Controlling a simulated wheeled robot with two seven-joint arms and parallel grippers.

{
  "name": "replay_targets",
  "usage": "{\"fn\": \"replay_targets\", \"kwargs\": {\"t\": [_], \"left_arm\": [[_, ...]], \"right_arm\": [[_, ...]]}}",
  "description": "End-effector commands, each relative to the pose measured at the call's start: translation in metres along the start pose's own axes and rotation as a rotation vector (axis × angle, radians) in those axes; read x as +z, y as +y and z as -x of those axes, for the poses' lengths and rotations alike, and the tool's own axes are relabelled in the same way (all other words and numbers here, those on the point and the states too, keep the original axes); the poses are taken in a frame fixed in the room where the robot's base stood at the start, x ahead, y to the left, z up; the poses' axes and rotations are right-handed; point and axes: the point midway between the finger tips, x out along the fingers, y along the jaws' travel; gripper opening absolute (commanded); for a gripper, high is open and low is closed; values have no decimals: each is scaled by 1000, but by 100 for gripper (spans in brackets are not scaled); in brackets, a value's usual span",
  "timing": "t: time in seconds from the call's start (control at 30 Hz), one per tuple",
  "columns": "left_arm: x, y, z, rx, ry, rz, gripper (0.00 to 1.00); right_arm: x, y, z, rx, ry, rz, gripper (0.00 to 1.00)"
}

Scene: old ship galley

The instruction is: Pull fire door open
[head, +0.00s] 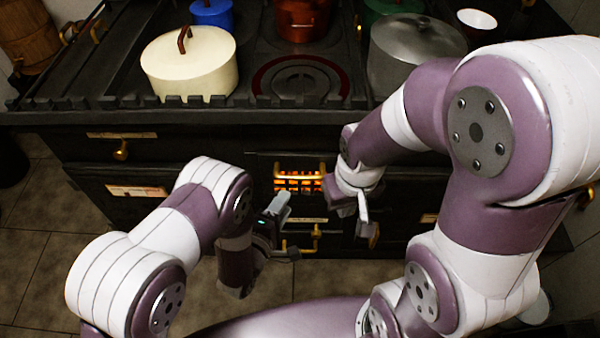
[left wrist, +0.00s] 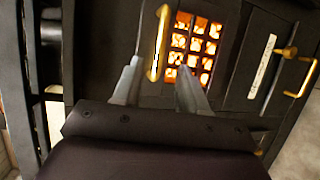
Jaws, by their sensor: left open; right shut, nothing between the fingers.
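The fire door (head: 284,187) is a small dark door with a glowing orange grate, in the middle of the stove front. It looks shut. Its brass bar handle (head: 300,177) runs across the top of the grate. The left wrist view shows the grate (left wrist: 195,47) and the handle (left wrist: 160,45) turned on end. My left gripper (head: 283,204) is open, below and left of the grate. In the left wrist view the handle lies between its two fingers (left wrist: 157,72); I cannot tell whether they touch it. My right gripper (head: 363,212) is shut and empty, right of the fire door.
A cream pot (head: 190,70), a grey pot (head: 405,52), a red pot (head: 302,20) and a blue pot (head: 212,14) stand on the stove top. Other brass handles (head: 121,150) stick out from the stove front. Tiled floor (head: 30,250) is clear at left.

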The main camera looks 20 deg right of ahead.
Motion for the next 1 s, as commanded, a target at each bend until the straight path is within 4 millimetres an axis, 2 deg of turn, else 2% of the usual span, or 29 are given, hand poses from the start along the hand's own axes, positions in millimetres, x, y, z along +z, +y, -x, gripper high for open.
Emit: {"fn": "replay_targets", "kwargs": {"t": [0.2, 0.4, 0.57, 0.8, 0.93, 1.0], "left_arm": [[0, -1, -56, 2, 0, -3, 42], [0, -1, -97, 0, 1, -4, 42], [0, 0, -110, -1, 1, -5, 42], [0, 0, -111, -2, 1, -5, 42], [0, 0, -111, -2, 1, -5, 0], [0, 0, -111, -2, 1, -5, 0]], "right_arm": [[1, 0, -7, 0, 0, 0, 0], [1, 0, -11, 0, 0, 0, 0], [1, 0, -12, 0, 0, 0, 0], [1, 0, -11, 0, 0, 0, 0], [1, 0, -11, 0, 0, 0, 0], [1, 0, -11, 0, 0, 0, 0]]}}
